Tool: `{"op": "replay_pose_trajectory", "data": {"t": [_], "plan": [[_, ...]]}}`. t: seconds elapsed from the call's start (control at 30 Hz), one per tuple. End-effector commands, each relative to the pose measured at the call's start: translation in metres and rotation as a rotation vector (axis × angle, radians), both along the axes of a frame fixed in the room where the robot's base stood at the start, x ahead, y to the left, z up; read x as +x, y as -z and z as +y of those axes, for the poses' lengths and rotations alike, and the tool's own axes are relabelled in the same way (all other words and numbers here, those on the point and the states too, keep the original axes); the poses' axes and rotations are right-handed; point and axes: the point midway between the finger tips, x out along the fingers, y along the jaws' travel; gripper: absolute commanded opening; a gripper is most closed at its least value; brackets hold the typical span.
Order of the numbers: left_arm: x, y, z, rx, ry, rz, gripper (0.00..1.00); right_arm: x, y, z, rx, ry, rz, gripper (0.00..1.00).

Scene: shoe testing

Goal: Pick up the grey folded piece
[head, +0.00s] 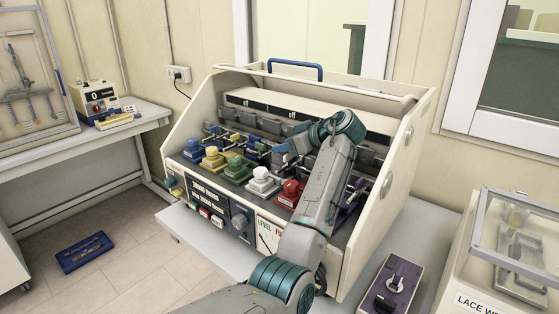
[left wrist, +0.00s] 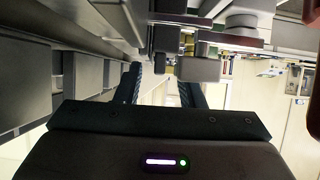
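My left gripper (head: 277,153) is inside the cream testing machine (head: 405,150), pointing left along the row of fixtures. In the left wrist view my left gripper (left wrist: 159,84) shows two dark fingers standing apart, with no held thing visible between them. Grey block-like parts (left wrist: 198,69) lie just beyond the fingertips there. Several grey pieces (head: 240,117) line the rear rail of the machine; I cannot tell for certain which is the grey folded piece. My left forearm hides the machine's right part. My right gripper is not in view.
Blue, yellow, green, white (head: 263,181) and red (head: 291,191) fixtures stand in a row at the machine's front. A blue handle (head: 295,70) tops it. A purple-topped box (head: 393,285) lies at the front right. A blue tray (head: 84,252) is on the floor.

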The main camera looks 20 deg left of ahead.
Motion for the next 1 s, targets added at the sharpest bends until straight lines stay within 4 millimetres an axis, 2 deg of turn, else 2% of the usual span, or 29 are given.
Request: {"op": "replay_pose_trajectory", "data": {"t": [0.03, 0.2, 0.23, 0.53, 0.67, 1.0], "plan": [[0.000, 0.000, 0.000, 0.000, 0.000, 0.000, 0.35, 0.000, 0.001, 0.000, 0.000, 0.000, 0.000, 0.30], [0.000, 0.000, 0.000, 0.000, 0.000, 0.000, 0.02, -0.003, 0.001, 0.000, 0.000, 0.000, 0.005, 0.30], [0.000, 0.000, 0.000, 0.000, 0.000, 0.000, 0.00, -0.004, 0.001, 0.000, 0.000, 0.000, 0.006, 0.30], [0.000, 0.000, 0.000, 0.000, 0.000, 0.000, 0.00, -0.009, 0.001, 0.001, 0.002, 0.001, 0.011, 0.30], [0.000, -0.007, 0.000, 0.001, -0.001, -0.004, 0.00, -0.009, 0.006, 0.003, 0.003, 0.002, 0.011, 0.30], [0.000, -0.070, 0.000, 0.001, 0.000, -0.005, 0.00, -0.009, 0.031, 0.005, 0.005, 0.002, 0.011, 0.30]]}}
